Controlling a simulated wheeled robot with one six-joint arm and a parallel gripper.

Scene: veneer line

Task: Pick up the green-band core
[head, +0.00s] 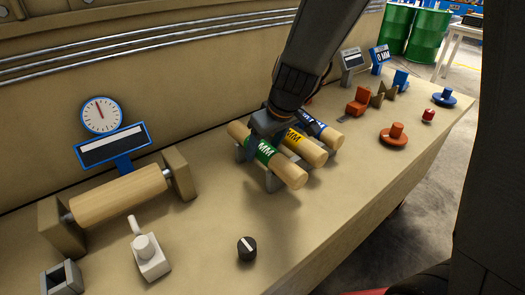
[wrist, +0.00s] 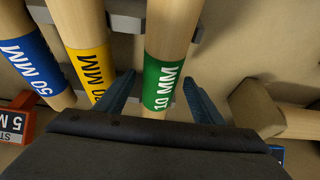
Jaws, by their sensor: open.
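The green-band core (head: 280,163) is a wooden cylinder with a green band, lying at the left of a grey rack beside two other cores. In the wrist view its band (wrist: 163,84) reads "10 MM". My gripper (head: 262,140) is over this core in the head view. In the wrist view the two blue fingers of my gripper (wrist: 160,95) are spread, one on each side of the green band. I see gaps between the fingers and the core. The left finger is between the green-band core and the yellow-band core (wrist: 86,62).
The blue-band core (head: 322,132) lies farthest right on the rack (head: 273,184). A mounted wooden roller (head: 120,195) stands to the left, with a dial gauge (head: 101,115) behind. A black knob (head: 247,249) is in front. Bench space around the knob is clear.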

